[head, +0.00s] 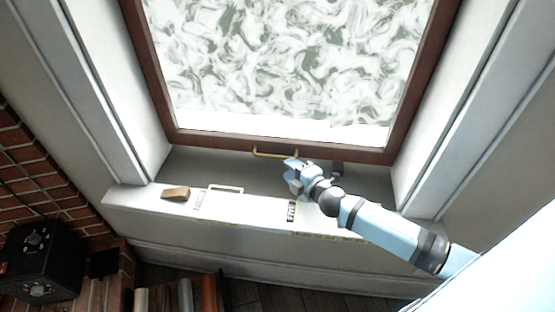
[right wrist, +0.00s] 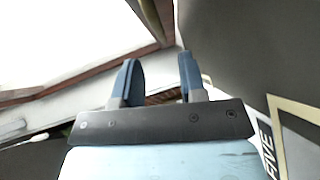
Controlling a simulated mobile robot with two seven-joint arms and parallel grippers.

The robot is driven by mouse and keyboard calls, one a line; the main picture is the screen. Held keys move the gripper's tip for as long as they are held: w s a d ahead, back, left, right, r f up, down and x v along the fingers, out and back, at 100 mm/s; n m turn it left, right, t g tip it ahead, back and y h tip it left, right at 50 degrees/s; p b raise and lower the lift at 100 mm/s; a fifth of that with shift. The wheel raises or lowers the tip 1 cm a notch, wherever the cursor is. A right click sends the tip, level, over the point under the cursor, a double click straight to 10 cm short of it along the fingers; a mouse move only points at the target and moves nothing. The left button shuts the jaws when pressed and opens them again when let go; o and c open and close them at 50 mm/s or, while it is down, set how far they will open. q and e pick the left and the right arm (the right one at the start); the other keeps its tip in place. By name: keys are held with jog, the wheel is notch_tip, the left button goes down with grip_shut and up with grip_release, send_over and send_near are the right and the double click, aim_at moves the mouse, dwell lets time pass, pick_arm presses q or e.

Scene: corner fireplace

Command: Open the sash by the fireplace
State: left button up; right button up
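The sash (head: 290,149) has a brown wooden frame around a pale, swirl-patterned pane. A thin brass handle (head: 273,155) is fixed on its bottom rail. My right gripper (head: 291,172) is just below and right of the handle. In the right wrist view its two blue fingers (right wrist: 158,58) stand apart with nothing clearly between them. A yellowish bar, probably the handle (right wrist: 151,17), shows beyond the fingertips in that view. I cannot tell whether the gripper touches the handle. My left gripper is not in view.
The white sill (head: 255,206) holds a brown wedge (head: 175,193), a pale item with a loop (head: 225,189) and a small label reading FIVE (head: 292,211). White jambs flank the sash. A black box (head: 40,262) stands by the brick wall at lower left.

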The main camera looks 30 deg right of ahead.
jog(key=x, duration=0.6)
jog(key=shift+w+a+f, duration=0.1)
jog(key=shift+w, duration=0.2)
grip_shut()
